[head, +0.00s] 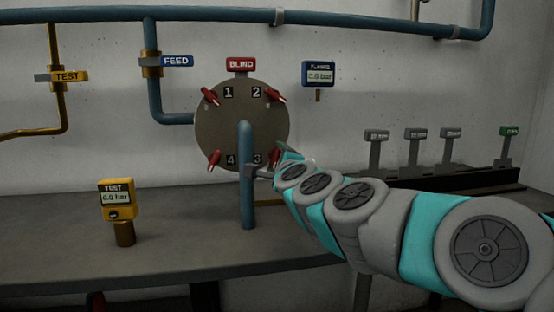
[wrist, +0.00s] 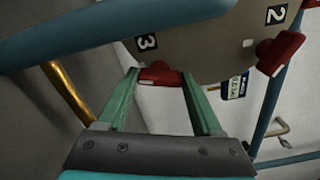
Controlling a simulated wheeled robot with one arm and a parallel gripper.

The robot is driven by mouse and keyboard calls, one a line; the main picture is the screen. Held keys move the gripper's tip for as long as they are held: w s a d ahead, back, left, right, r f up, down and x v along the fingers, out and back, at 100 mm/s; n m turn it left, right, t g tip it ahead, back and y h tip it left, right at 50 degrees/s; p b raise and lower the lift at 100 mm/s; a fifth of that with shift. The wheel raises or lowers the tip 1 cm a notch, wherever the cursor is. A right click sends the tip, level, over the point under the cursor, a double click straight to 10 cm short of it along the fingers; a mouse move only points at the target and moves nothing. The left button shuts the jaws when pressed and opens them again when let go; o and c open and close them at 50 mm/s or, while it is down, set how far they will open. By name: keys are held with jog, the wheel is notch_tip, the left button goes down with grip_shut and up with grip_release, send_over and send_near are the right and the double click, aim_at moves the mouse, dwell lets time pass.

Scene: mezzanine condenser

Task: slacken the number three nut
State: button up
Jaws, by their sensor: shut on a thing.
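The round blind plate (head: 215,132) on the wall carries the numbers 1 to 4, with a red nut by each. The number three nut (wrist: 160,74) is red and sits between the green fingers of my gripper (wrist: 161,80) in the wrist view, beside the "3" label. My gripper is shut on it. In the head view my arm mostly hides this nut at the plate's lower right. The number two nut (wrist: 279,53), number one nut (head: 210,96) and number four nut (head: 214,159) are clear of my gripper.
A blue pipe (head: 247,190) stands in front of the plate, close to my gripper. A yellow TEST gauge (head: 117,200) reading 0.0 bar stands on the bench at left. A blue gauge (head: 318,74) hangs at upper right. Several tagged posts (head: 415,150) stand at right.

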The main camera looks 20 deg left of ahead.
jog(key=n+b, duration=0.1)
jog(key=n, duration=0.5)
jog(key=shift+f, duration=0.2)
jog(key=n+b, duration=0.1)
jog(key=n, duration=0.3)
jog(key=shift+n+b, duration=1)
jog(key=shift+n, duration=0.6)
jog(key=o, duration=1.4)
jog(key=shift+r, duration=0.15)
jog(key=shift+c, duration=0.2)
